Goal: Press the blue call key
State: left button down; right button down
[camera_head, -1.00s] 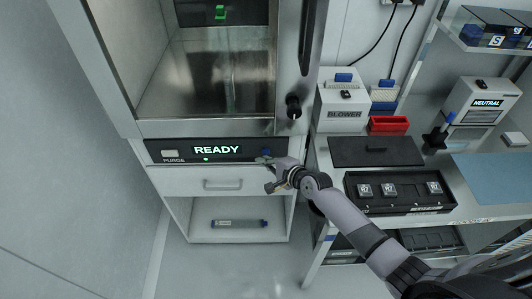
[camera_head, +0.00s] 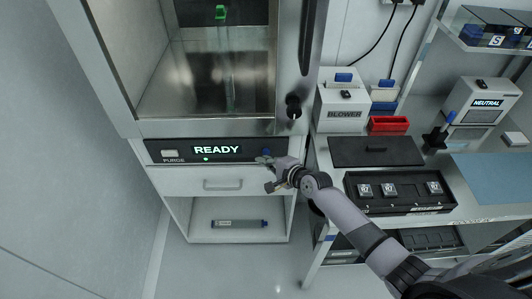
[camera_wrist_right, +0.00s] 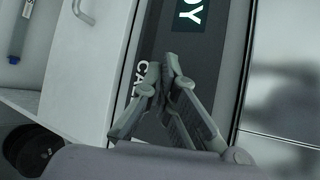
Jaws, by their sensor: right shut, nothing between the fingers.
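The blue call key (camera_head: 267,152) is at the right end of the dark control panel (camera_head: 180,153) below the chamber. My right gripper (camera_head: 261,160) is shut and empty, with its fingertips right at the key, just below and left of it in the head view. I cannot tell whether they touch it. In the right wrist view the closed fingers (camera_wrist_right: 172,62) lie over the panel beside the partly covered "CALL" label (camera_wrist_right: 141,74); the key is hidden there. My left gripper is not in view.
The panel display (camera_head: 216,150) reads READY, with a green light below it. A purge key (camera_head: 170,153) is at the panel's left. A drawer handle (camera_head: 222,184) is below. A bench with a black tray (camera_head: 400,206) and a blower box (camera_head: 343,104) stands at right.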

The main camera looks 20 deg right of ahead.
jog(key=shift+w, duration=0.3)
jog(key=shift+w+d+b, duration=0.2)
jog(key=shift+w+b, duration=0.15)
jog(key=shift+w, duration=0.1)
dwell(0.6)
jog(key=shift+s, duration=0.1)
jog(key=shift+s+a+p, duration=0.25)
jog(key=shift+s+p, duration=0.45)
jog(key=shift+s, duration=0.05)
